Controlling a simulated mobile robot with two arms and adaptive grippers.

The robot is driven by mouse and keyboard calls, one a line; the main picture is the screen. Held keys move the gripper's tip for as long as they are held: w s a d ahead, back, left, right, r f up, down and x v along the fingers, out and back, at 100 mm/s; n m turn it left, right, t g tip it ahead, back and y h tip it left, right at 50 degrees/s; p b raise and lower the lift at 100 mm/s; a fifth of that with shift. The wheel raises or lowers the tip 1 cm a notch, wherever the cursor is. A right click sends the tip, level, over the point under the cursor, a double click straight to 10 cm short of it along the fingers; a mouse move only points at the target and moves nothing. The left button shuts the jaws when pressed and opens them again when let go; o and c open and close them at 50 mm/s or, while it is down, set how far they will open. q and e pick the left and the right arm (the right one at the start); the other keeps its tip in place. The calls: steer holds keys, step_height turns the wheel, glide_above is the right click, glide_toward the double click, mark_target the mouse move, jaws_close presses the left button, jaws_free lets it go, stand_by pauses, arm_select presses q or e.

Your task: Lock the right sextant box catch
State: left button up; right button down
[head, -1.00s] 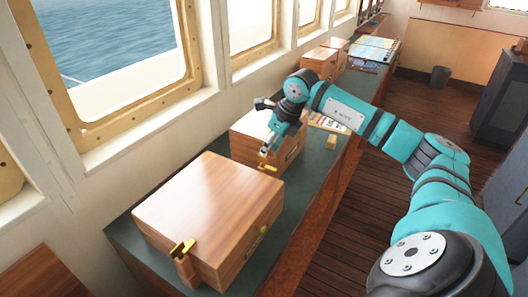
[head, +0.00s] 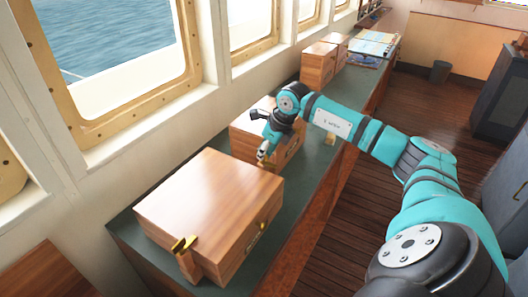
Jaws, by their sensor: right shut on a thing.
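The near wooden sextant box (head: 205,195) sits closed on the green counter top. A brass catch (head: 184,244) shows at its near end, standing out beside a small wooden block. A small brass fitting (head: 263,227) is on its right-hand face. My right gripper (head: 263,156) points down at the far end of this box, beside its far right corner. Its fingers are shut on the right catch (head: 262,166), of which only a little brass shows below the fingertips. The catch's exact angle is hidden. My left gripper is out of view.
A second wooden box (head: 240,128) stands just behind my right gripper, partly hidden by it. More boxes (head: 318,64) and charts (head: 374,43) lie farther along the counter (head: 300,192). Windows line the left wall.

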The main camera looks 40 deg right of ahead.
steer(key=shift+m+b, duration=0.3)
steer(key=m+h+b, duration=0.1)
steer(key=m+b, duration=0.1)
steer(key=m, duration=0.1)
steer(key=shift+a+f+m+h, duration=0.1)
steer(key=shift+m+h, duration=0.2)
steer(key=shift+m, duration=0.1)
steer(key=m+h+b, duration=0.2)
steer(key=m, duration=0.3)
steer(key=shift+w+a, duration=0.1)
steer(key=m+g+h+b, duration=0.1)
steer(key=m, duration=0.3)
steer(key=shift+w+m+g+h+b, duration=0.1)
steer(key=shift+m+g+h+b, duration=0.25)
steer(key=shift+m, duration=0.75)
steer(key=shift+m+g+h+b, duration=0.15)
steer(key=shift+m+g, duration=0.4)
steer(key=shift+m, duration=0.55)
steer(key=c, duration=1.5)
jaws_free()
